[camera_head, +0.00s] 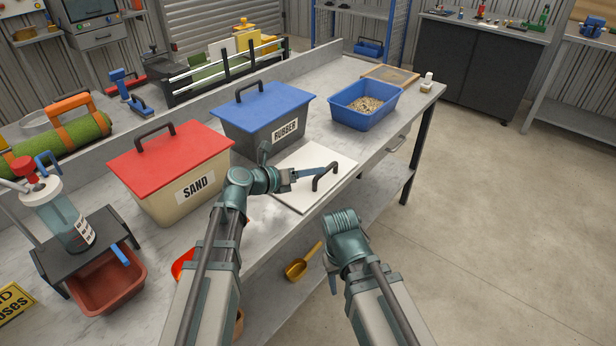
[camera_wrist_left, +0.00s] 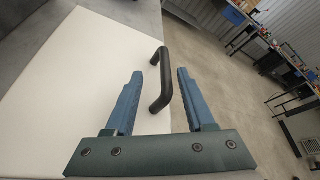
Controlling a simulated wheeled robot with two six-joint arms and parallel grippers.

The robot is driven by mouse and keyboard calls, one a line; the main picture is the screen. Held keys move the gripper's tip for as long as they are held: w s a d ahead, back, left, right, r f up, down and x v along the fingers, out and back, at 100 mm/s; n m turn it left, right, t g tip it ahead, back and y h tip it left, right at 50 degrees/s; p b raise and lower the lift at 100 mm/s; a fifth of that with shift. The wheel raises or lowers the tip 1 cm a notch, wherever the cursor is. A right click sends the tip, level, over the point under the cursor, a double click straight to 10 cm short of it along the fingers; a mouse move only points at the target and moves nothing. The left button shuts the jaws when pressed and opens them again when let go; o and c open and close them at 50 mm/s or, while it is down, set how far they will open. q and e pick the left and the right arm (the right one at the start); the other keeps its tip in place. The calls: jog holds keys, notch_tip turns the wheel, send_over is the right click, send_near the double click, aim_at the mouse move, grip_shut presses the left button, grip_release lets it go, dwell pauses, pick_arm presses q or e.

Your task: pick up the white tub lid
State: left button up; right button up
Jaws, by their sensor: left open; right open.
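The white tub lid (camera_head: 292,192) lies flat on the workbench in front of the rubber tub, with a black bar handle (camera_head: 325,177) on top. In the left wrist view, the lid (camera_wrist_left: 75,90) fills the left side and its handle (camera_wrist_left: 162,80) stands up at the middle. My left gripper (camera_head: 312,173) is open at the handle. In the left wrist view, the handle shows between its blue fingers (camera_wrist_left: 158,88); I cannot tell whether they touch it. My right gripper (camera_head: 342,222) is low in front of the bench edge, its fingers hidden behind the wrist.
A sand tub with a red lid (camera_head: 170,150) and a rubber tub with a blue lid (camera_head: 262,105) stand behind the white lid. A blue tray of granules (camera_head: 366,106) stands to the right. A yellow scoop (camera_head: 297,268) is below. The floor at right is clear.

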aim_at(329, 166)
pick_arm(q)
jog(key=shift+x, duration=0.9)
jog(key=shift+d, duration=0.1)
jog(key=b+x, duration=0.1)
jog(key=x, duration=0.4)
jog(key=shift+d+r, duration=0.15)
jog(key=shift+d, duration=0.05)
jog(key=shift+s, duration=0.1)
jog(key=shift+c, duration=0.2)
grip_shut()
